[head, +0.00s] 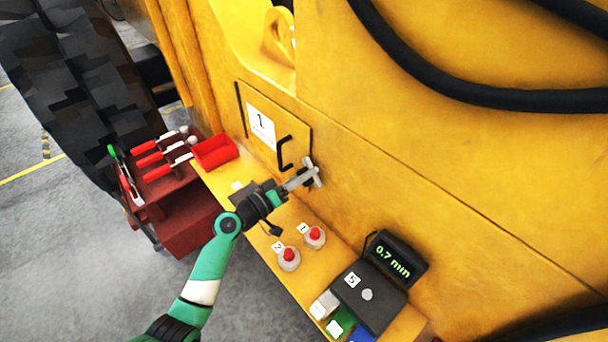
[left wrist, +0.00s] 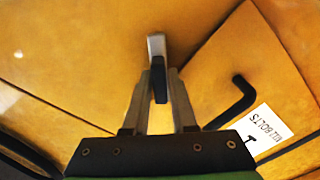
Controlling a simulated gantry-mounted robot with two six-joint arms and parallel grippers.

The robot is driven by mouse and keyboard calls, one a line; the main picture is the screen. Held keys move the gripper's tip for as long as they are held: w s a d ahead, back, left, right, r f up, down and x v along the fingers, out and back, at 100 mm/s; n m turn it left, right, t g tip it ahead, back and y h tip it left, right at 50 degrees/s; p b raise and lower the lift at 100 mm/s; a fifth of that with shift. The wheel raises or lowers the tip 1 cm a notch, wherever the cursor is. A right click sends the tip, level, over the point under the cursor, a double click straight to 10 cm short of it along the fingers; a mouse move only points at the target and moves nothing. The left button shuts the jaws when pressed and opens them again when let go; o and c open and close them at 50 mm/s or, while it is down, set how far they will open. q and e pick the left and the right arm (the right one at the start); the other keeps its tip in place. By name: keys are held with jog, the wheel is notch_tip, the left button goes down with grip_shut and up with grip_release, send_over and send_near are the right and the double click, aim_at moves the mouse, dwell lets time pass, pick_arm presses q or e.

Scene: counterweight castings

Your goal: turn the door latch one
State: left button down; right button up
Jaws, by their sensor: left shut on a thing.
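The door (head: 258,147) is a yellow panel in the yellow machine body, with a white label marked 1 and a black bracket handle (head: 284,153). A grey latch (head: 314,171) sits at the door's lower right edge. My left gripper (head: 303,178) reaches it from the left and is shut on it. In the left wrist view the latch (left wrist: 156,46) stands at the fingertips, its dark part between the two fingers (left wrist: 159,90). The fingers partly hide it. The door looks closed. My right gripper is in neither view.
Below the door, a yellow ledge holds two red buttons (head: 315,234), (head: 289,256), a dark box marked 5 (head: 368,296) and a display reading 0.7 min (head: 396,259). A red bin (head: 214,151) and red-handled tools (head: 160,158) lie left. A black hose (head: 470,98) curves above.

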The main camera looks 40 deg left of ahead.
pick_arm(q)
jog(key=n+p, duration=0.1)
jog(key=n, duration=0.3)
jog(key=shift+n, duration=0.3)
jog(key=n+p, duration=0.1)
jog(key=n, duration=0.3)
jog(key=shift+a+f+n, duration=0.1)
jog(key=shift+f+n, duration=0.05)
jog(key=shift+n, duration=0.25)
jog(key=c, duration=0.8)
grip_release()
jog(key=shift+s, duration=0.1)
jog(key=shift+s, duration=0.35)
jog(key=s, duration=0.7)
jog(key=s+a+p, duration=0.1)
jog(key=s, duration=0.2)
jog(key=shift+s, duration=0.35)
